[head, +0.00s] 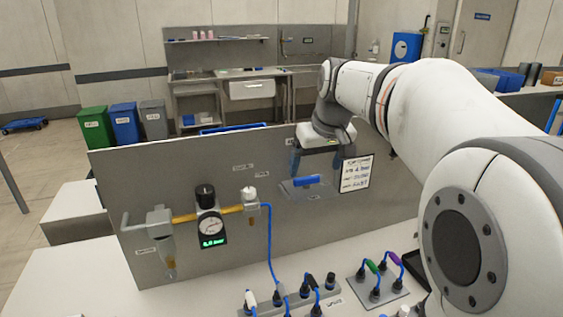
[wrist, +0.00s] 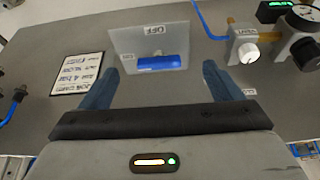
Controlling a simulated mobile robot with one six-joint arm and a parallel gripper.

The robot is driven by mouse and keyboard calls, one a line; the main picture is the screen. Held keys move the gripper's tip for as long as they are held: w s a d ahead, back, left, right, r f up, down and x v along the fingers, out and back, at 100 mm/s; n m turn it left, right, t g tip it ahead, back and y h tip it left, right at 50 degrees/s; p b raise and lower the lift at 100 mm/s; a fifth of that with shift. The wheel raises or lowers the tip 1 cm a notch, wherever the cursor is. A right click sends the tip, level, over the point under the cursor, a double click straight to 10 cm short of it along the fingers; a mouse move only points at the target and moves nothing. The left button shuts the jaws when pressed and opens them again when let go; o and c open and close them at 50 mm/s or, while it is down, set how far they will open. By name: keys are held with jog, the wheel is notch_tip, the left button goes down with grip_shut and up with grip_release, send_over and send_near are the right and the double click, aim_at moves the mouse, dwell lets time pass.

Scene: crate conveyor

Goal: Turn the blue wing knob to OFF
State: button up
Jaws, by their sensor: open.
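The blue wing knob (head: 307,181) sits on a grey plate on the upright panel, its wing lying roughly level. In the wrist view the knob (wrist: 158,62) lies across the plate (wrist: 180,38), with an upside-down OFF label (wrist: 155,29) above it in the picture. A small label also shows by the knob's left end. My gripper (head: 320,162) is open and empty near the panel. In the wrist view its two blue fingers (wrist: 160,72) stand wide apart, one to each side of the knob, and touch does not show.
A white written card (head: 356,174) hangs right of the knob. A pressure gauge (head: 211,227), brass pipe and white knob (head: 249,194) are on the panel's left. A blue hose (head: 269,245) runs down to several connectors on the white table (head: 200,293).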

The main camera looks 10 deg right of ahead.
aim_at(307, 177)
jog(key=w+f, duration=0.1)
jog(key=f, duration=0.1)
jog(key=w+f, duration=0.1)
jog(key=w, duration=0.1)
jog(key=w+f, duration=0.1)
jog(key=f, duration=0.1)
jog(key=shift+w+a+f+p, duration=0.25)
jog(key=shift+w+f+p, duration=0.05)
jog(key=shift+w+p, duration=0.1)
jog(key=shift+c, duration=0.5)
